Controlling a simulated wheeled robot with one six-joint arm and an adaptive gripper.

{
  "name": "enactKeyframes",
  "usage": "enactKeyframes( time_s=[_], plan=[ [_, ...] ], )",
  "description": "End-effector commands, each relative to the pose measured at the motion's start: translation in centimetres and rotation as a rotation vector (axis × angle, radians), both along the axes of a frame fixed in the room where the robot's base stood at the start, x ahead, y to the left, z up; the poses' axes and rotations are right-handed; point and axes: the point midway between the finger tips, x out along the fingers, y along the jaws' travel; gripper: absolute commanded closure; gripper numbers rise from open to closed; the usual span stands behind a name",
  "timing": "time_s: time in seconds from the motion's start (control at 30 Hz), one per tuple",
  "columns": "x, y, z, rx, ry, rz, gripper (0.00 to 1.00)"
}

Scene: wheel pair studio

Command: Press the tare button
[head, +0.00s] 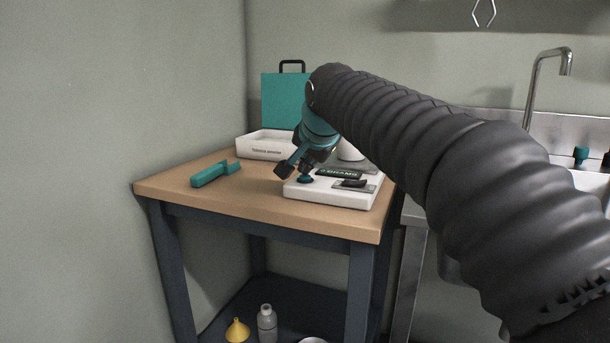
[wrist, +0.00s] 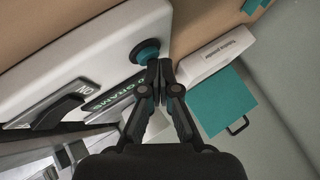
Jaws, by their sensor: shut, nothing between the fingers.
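A white scale (head: 335,194) with a dark GRAMS display (head: 339,174) stands on the wooden table. Its round teal tare button (head: 306,179) sits at the left end of the scale's top. In the wrist view the button (wrist: 147,53) shows just beyond and left of the fingertips. My gripper (head: 284,170) is over the left part of the scale, close to the button, with its dark fingers together and empty. In the wrist view my gripper (wrist: 159,66) partly overlaps the button's lower right edge. I cannot tell whether it touches the button.
A teal tool (head: 215,174) lies on the wooden table (head: 255,203) at left. A white tray (head: 263,146) and a teal case (head: 284,100) stand behind. A sink tap (head: 541,75) rises at right. Bare tabletop lies left of the scale.

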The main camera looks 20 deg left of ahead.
Motion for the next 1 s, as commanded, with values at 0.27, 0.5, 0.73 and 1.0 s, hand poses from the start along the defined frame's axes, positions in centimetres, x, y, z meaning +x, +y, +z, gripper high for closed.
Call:
enactKeyframes(
  time_s=[0.27, 0.5, 0.73, 1.0],
  plan=[
    [0.0, 0.0, -0.1, -0.001, 0.002, 0.0, 1.0],
    [0.0, 0.0, 0.9, -0.001, 0.002, 0.0, 1.0],
    [0.0, 0.0, 1.8, -0.001, 0.001, 0.0, 1.0],
    [0.0, 0.0, 1.7, -0.001, 0.001, 0.0, 1.0]
  ],
)
